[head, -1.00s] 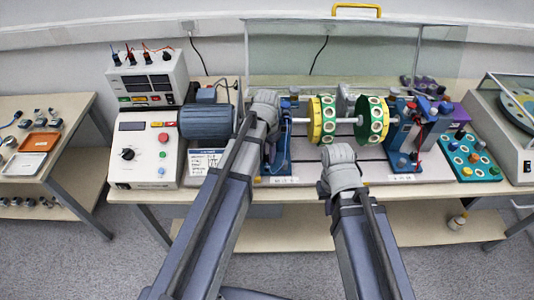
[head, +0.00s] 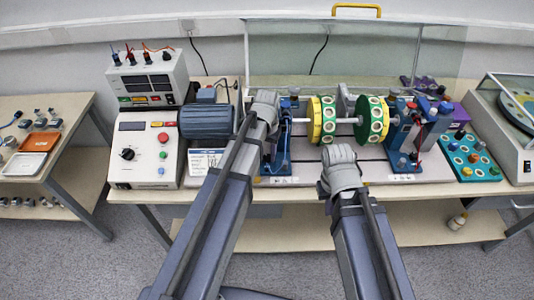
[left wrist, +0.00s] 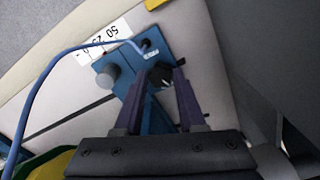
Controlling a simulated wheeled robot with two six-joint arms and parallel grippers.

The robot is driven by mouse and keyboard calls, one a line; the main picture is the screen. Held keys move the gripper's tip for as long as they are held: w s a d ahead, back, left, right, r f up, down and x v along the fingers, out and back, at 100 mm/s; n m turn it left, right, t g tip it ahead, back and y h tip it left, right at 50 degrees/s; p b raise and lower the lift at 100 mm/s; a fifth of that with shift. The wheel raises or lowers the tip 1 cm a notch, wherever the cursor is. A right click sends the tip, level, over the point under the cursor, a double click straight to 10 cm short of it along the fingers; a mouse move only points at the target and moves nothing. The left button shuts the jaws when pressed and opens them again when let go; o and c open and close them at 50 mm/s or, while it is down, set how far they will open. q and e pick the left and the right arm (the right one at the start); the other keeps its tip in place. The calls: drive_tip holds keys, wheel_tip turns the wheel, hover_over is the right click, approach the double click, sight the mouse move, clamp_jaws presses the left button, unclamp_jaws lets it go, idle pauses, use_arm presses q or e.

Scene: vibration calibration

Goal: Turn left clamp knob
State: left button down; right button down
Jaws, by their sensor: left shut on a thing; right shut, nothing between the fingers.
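The left clamp stand (head: 277,153) is blue and stands at the left end of the rotor shaft in the head view. In the left wrist view the blue clamp (left wrist: 155,112) shows with its black knob (left wrist: 160,76). My left gripper (left wrist: 160,84) has its two purple fingers on either side of this knob and is shut on it. A grey round knob (left wrist: 104,75) sits beside it on the same blue part. In the head view my left wrist covers the fingers and the knob. My right arm ends in front of the rotor, and its fingers are hidden.
A yellow disc (head: 314,121) and a green disc (head: 368,120) sit on the shaft. The right blue stand (head: 404,158) is beyond them. A motor (head: 207,121) and control box (head: 145,150) are at left.

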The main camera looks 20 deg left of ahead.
use_arm(q)
drive_tip(key=n, duration=0.5)
drive_tip(key=shift+n, duration=0.3)
drive_tip(key=n, duration=1.6)
drive_tip(key=shift+n, duration=0.6)
drive_tip(key=shift+c, duration=2.4)
unclamp_jaws()
